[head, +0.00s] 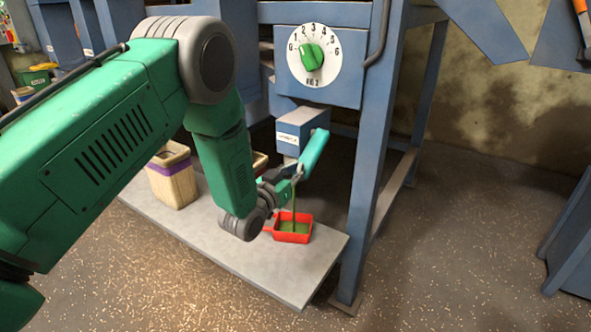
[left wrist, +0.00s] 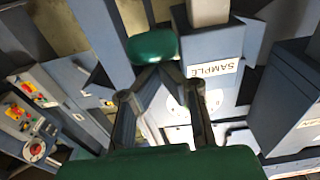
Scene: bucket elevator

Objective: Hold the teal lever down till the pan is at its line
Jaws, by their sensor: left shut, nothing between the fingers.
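The teal lever (head: 314,152) slants on the right side of the blue sample box (head: 298,130), its lower end towards my left gripper (head: 296,173). The gripper is shut and empty, its tips at the lever's lower end; contact is hard to tell. In the left wrist view the lever's rounded teal end (left wrist: 152,46) lies just beyond the closed fingertips (left wrist: 160,70). A thin green stream (head: 294,200) falls into the red pan (head: 307,235), which holds green material. The pan's line cannot be made out. My right gripper is out of view.
The pan stands on a grey platform (head: 270,272). A tan bin (head: 172,180) with a purple band stands on it to the left, behind my arm. A blue frame post (head: 371,170) rises close to the lever's right. A green dial (head: 312,57) sits above.

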